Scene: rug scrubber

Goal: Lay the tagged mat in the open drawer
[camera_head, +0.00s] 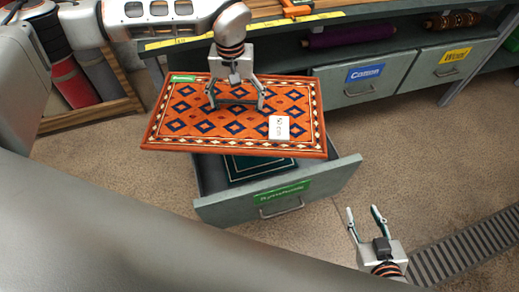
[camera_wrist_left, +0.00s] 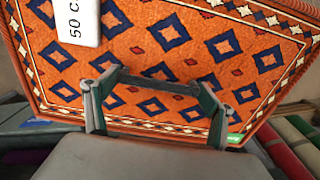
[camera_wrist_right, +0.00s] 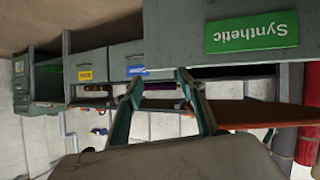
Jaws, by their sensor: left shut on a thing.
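The orange patterned mat (camera_head: 180,125) has a green tag (camera_head: 183,78) at its far-left corner and a white "50 c..." label (camera_head: 279,128). It is held flat above the back part of the open drawer (camera_head: 285,203), which is labelled "Synthetic". My left gripper (camera_head: 237,105) is shut on the mat near its middle; the mat also fills the left wrist view (camera_wrist_left: 200,45). A dark green mat (camera_head: 255,168) lies inside the drawer, partly hidden by the orange mat. My right gripper (camera_head: 368,225) is open and empty, right of the drawer front.
Closed drawers labelled "Cotton" (camera_head: 365,78) and "Wool" (camera_head: 450,62) sit to the right under the bench. Rolled rugs (camera_head: 72,80) stand in a wooden rack at left. A floor grate (camera_head: 465,245) is at lower right. Carpet floor between is clear.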

